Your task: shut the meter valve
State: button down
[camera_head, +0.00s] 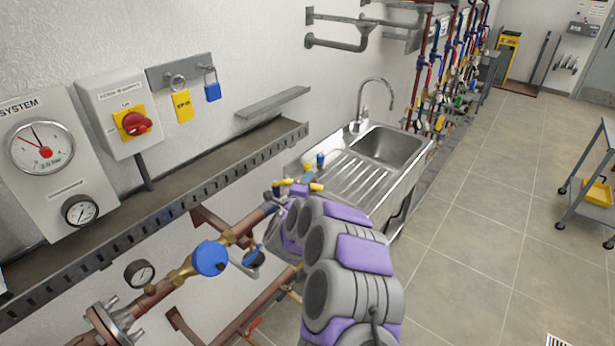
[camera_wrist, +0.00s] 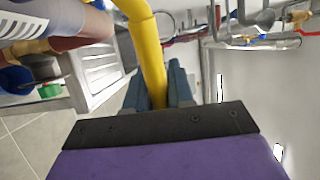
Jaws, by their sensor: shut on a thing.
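A yellow lever handle (camera_wrist: 146,50) runs down between the two blue-grey fingers of my gripper (camera_wrist: 157,90) in the wrist view. My gripper is shut on this handle. In the head view the yellow lever (camera_head: 316,187) shows at the end of my arm, with my gripper (camera_head: 298,190) at it, mostly hidden by my arm. The copper pipe (camera_head: 245,225) leads up to this spot from a brass body with a round blue meter cap (camera_head: 210,258). The valve body is hidden, so I cannot tell how far the lever is turned.
A steel sink (camera_head: 385,147) stands just beyond my gripper. A slotted metal shelf (camera_head: 150,205) runs along the wall above the pipe. A pressure gauge (camera_head: 140,273) stands on the pipe. The tiled floor at right is open, with a trolley (camera_head: 590,180) at its edge.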

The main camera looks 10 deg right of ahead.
jog(key=shift+s+a+f+m+g+h+b, duration=0.1)
jog(key=shift+s+a+m+g+h+b, duration=0.2)
jog(key=shift+s+m+g+h, duration=0.45)
jog(key=shift+s+a+f+m+g+h+b, duration=0.15)
jog(key=shift+s+a+m+g+h, duration=0.2)
jog(key=shift+m+g+h, duration=0.55)
jog(key=shift+s+a+f+m+g+h+b, duration=0.1)
jog(key=shift+s+a+m+g+h+b, duration=0.15)
jog(key=shift+s+m+g+h, duration=0.55)
jog(key=shift+w+r+n+t+h, duration=0.1)
jog(key=shift+n+t+h, duration=0.15)
jog(key=shift+h, duration=0.1)
jog(key=c, duration=1.3)
grip_release()
jog(key=shift+c, duration=0.2)
jog(key=shift+o, duration=1.4)
jog(key=shift+w+a, duration=0.15)
jog(key=shift+a, duration=0.05)
jog(key=shift+r, duration=0.1)
